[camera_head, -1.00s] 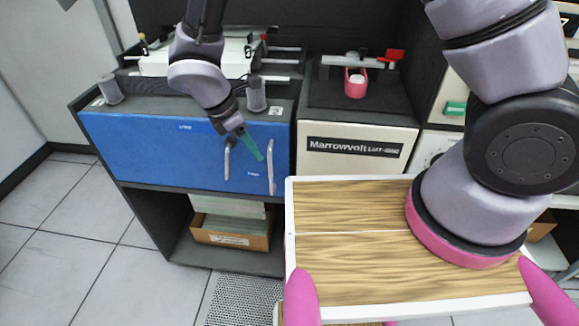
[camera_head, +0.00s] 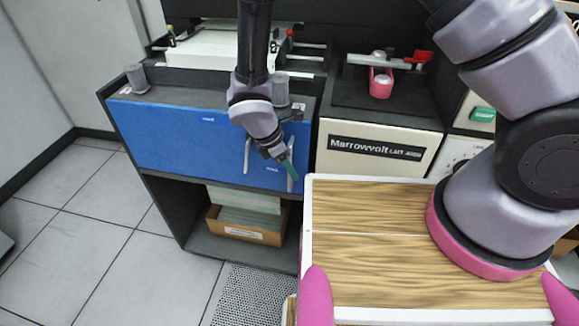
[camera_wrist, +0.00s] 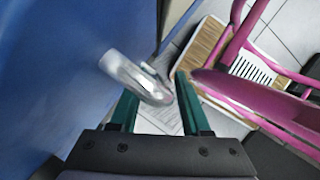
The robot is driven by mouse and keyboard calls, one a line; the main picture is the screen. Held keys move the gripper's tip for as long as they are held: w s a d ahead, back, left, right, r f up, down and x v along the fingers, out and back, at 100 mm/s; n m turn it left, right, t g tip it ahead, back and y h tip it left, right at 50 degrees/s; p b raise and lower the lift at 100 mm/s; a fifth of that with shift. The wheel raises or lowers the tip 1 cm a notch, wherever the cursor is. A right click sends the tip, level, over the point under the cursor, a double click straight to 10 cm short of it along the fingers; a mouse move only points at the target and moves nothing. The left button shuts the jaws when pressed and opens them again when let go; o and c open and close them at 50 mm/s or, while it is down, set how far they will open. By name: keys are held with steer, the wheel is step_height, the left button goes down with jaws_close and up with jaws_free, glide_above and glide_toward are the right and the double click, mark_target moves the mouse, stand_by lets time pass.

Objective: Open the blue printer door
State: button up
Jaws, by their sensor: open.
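The blue printer door (camera_head: 175,140) is the wide blue front panel of the dark cabinet at left, and it looks closed. It has two upright silver handles: a left handle (camera_head: 247,155) and a right handle (camera_head: 292,180). My gripper (camera_head: 288,170), with green fingers, is at the right handle, near the door's right end. In the wrist view, my gripper (camera_wrist: 157,95) is open, and a silver handle (camera_wrist: 135,78) lies across the space at its fingertips. I cannot tell whether the fingers touch it. The blue door surface (camera_wrist: 60,70) fills the left side there.
A beige machine labelled Marrowvolt (camera_head: 375,148) stands right of the door. My wooden-topped base is in front. A shelf below the door holds a cardboard box (camera_head: 245,228). Open tiled floor (camera_head: 95,250) lies at left.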

jaws_close()
stand_by(1.4)
